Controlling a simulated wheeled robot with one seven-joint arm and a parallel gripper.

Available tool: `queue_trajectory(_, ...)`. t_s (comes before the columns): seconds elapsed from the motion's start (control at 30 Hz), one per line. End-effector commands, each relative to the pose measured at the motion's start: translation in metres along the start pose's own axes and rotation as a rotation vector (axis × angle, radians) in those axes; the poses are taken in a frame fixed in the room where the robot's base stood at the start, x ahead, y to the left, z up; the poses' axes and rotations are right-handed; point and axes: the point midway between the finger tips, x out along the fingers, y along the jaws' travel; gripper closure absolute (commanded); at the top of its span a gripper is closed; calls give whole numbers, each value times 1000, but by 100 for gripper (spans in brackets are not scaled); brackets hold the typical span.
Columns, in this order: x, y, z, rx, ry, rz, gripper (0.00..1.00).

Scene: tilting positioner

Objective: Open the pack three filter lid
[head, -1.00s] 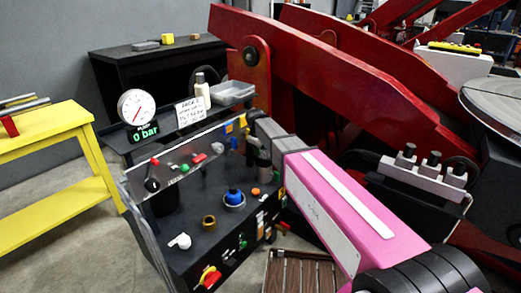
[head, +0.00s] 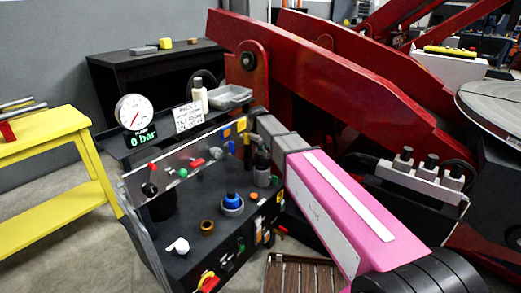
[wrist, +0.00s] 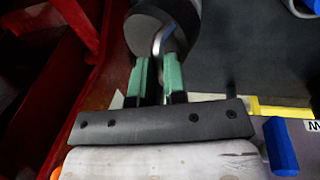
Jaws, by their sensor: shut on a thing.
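In the wrist view my gripper (wrist: 157,78) has two green-padded fingers on either side of a bent metal handle (wrist: 158,42). The handle rises from a round dark body with a grey top (wrist: 148,22), likely the filter lid; no pack number is readable on it. In the head view my gripper (head: 262,152) is at the right end of the black control panel (head: 185,225), just above a grey cylinder (head: 263,180). The fingers are shut on the handle. The lid's seat and any hinge are hidden.
A blue knob (head: 231,198), a brass ring (head: 207,227) and a white valve (head: 178,245) stand on the panel. A gauge (head: 134,111) reads 0 bar. Red beams (head: 330,75) rise close behind my arm. A yellow bench (head: 50,150) stands left.

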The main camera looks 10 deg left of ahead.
Motion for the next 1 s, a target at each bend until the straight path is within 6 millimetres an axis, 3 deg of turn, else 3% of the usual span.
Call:
queue_trajectory(0.03, 2, 1, 0, 0, -2, 2, 100)
queue_trajectory(0.1, 2, 1, 0, 0, -2, 2, 72)
queue_trajectory(0.13, 2, 1, 0, 0, -2, 1, 62)
queue_trajectory(0.57, -8, 0, 0, 0, 0, 1, 62)
queue_trajectory(1.0, -80, 0, 0, 0, 0, 1, 62)
